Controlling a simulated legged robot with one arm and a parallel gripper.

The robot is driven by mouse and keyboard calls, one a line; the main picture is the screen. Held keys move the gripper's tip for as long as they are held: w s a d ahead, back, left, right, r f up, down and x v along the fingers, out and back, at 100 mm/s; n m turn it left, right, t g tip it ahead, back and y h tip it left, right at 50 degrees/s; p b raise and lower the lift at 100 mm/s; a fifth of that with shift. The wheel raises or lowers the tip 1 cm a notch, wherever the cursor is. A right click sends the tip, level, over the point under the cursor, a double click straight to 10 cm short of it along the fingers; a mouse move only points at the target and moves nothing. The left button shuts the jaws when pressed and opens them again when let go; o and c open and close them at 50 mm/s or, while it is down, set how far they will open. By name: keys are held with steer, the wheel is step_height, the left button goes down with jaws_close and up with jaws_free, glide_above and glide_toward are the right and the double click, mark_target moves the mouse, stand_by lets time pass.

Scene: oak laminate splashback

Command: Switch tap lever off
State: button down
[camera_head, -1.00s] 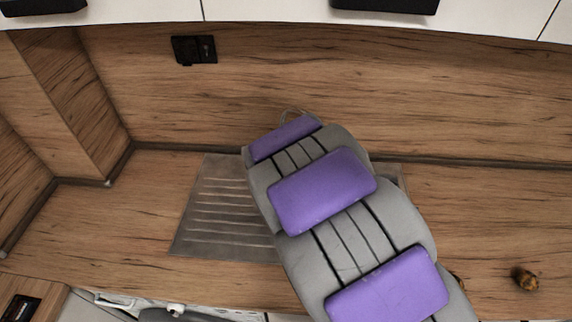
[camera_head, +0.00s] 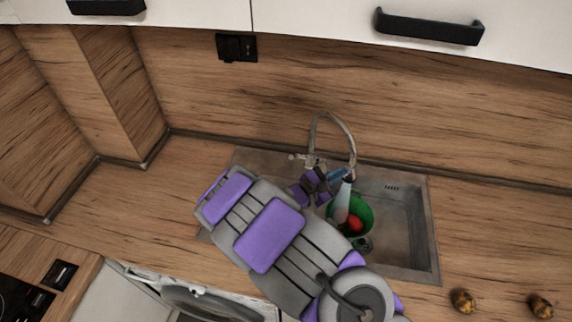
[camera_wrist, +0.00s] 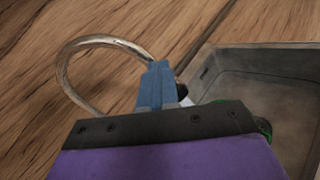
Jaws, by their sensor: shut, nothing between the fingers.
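The silver tap (camera_head: 345,130) stands at the back edge of the sink, its curved spout arching over towards the basin. A small lever (camera_head: 298,157) shows at the left of its base in the head view. My gripper (camera_head: 337,174) is just right of and in front of the tap base, with its blue fingers shut and empty. In the wrist view, my gripper (camera_wrist: 158,72) points past the tap's arched spout (camera_wrist: 64,75). The lever cannot be made out there. Whether the fingers touch the tap is unclear.
The steel sink (camera_head: 425,235) holds a green bowl (camera_head: 364,212) with a red item (camera_head: 355,223) and a pale bottle (camera_head: 341,203). Two small brown items (camera_head: 463,301) lie on the counter at right. A black socket (camera_head: 236,47) is on the splashback.

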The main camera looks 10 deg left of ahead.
steer(key=s+a+f+n+t+y+p, duration=0.1)
steer(key=a+f+n+y, duration=0.3)
steer(key=a, duration=0.5)
steer(key=s+a+f+n+t+y+p, duration=0.1)
steer(key=s+a+f+n+t+y, duration=0.1)
steer(key=a+f+n+y, duration=0.3)
steer(key=a+f+n, duration=0.1)
steer(key=a+f, duration=0.3)
steer(key=a, duration=0.1)
steer(key=shift+s+a+p, duration=0.2)
steer(key=shift+a+p, duration=0.05)
steer(key=shift+p, duration=0.15)
steer(key=shift+w, duration=0.1)
steer(key=x, duration=0.9)
steer(key=shift+w+d, duration=0.1)
steer(key=shift+w, duration=0.1)
steer(key=shift+w+d+r, duration=0.15)
steer(key=shift+w+r, duration=0.45)
steer(key=shift+w, duration=0.3)
steer(key=shift+w+d+r, duration=0.15)
steer(key=shift+w+r, duration=0.45)
steer(key=shift+w, duration=0.3)
steer(key=shift+w+r, duration=0.1)
steer(key=w+r+g, duration=0.3)
steer(key=w+r, duration=0.1)
steer(key=shift+r+g+y, duration=0.3)
